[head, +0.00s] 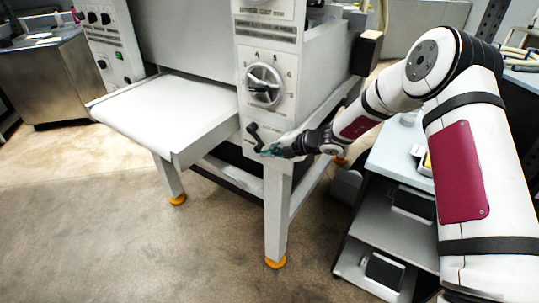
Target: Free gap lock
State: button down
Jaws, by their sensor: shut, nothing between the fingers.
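The roller sheeter is a large white machine on legs with orange feet. Its front panel carries a round dial (263,85) with a scale around it. Below the dial is a small black lever (255,137), likely the gap lock, tilted with its upper end to the left. My gripper (268,152) is at the lower right end of this lever. Its fingers are small and dark teal here and look closed. I cannot tell whether they touch the lever or the panel.
A white infeed table (165,108) sticks out to the left of the panel. A grey cart (395,165) with shelves stands at the right, under my arm. A steel cabinet (45,80) is at the back left. The floor in front is clear.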

jog(key=shift+w+a+f+b, duration=0.15)
jog(key=shift+a+f+b, duration=0.1)
jog(key=shift+f, duration=0.2)
jog(key=shift+w+a+f+b, duration=0.1)
jog(key=shift+w+a+f, duration=0.1)
jog(key=shift+f, duration=0.25)
jog(key=shift+s+d, duration=0.1)
jog(key=shift+s, duration=0.05)
jog(key=s+d+r+p, duration=0.1)
jog(key=s+d+r, duration=0.1)
jog(key=d, duration=0.3)
jog(key=s+d+r, duration=0.1)
jog(key=s+d, duration=0.3)
jog(key=d, duration=0.2)
jog(key=shift+s+d+r+p, duration=0.2)
jog(key=shift+d+r+p, duration=0.1)
jog(key=shift+r+p, duration=0.1)
